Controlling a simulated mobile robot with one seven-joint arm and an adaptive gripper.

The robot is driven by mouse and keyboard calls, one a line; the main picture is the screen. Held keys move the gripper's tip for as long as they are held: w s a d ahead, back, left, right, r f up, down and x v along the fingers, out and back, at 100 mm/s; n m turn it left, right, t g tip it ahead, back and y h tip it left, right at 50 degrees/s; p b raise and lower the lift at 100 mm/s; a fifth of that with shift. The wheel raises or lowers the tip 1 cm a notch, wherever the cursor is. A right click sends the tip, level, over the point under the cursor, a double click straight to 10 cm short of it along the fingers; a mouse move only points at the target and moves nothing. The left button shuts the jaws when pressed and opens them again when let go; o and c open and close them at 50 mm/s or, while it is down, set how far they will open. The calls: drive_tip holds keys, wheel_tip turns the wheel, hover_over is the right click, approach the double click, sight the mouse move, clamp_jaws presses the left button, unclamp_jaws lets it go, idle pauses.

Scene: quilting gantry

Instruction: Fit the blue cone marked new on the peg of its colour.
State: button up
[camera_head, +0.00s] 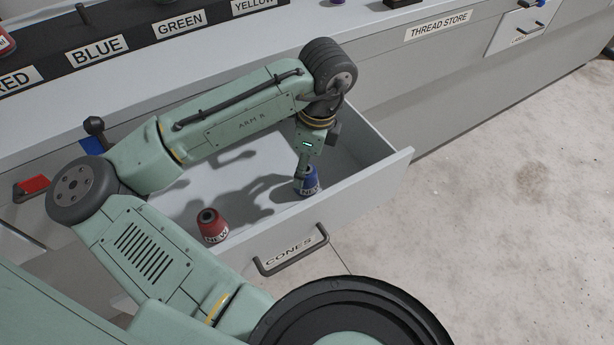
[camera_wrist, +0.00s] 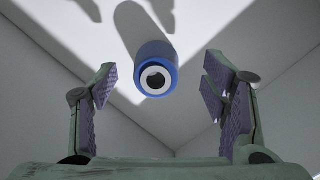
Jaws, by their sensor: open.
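The blue cone (camera_head: 309,182) with a white NEW label stands upright in the open drawer marked CONES (camera_head: 368,163), near its right front. My gripper (camera_head: 303,178) is just above or at this cone in the head view; whether they touch cannot be told there. In the wrist view the blue cone (camera_wrist: 156,70) shows end-on, with its dark hole facing the camera. My open gripper (camera_wrist: 168,95) has one padded finger on each side, with clear gaps to the cone. The rack strip with the BLUE label (camera_head: 98,50) is at the upper left; pegs there are only partly visible.
A red cone (camera_head: 211,226) marked NEW stands in the drawer, left of the blue one. The drawer's walls and handle (camera_head: 291,250) surround the gripper's space. A smaller drawer (camera_head: 519,27) is at the upper right. Open floor (camera_head: 520,200) lies to the right.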

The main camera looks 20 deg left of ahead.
drive_tip(key=shift+s+f+p, duration=0.2)
drive_tip(key=shift+f+p, duration=0.2)
drive_tip(key=shift+f, duration=2.3)
drive_tip(key=shift+c, duration=0.6)
drive_tip(key=c, duration=1.1)
drive_tip(key=shift+r, duration=0.2)
drive_tip(key=shift+c, duration=0.2)
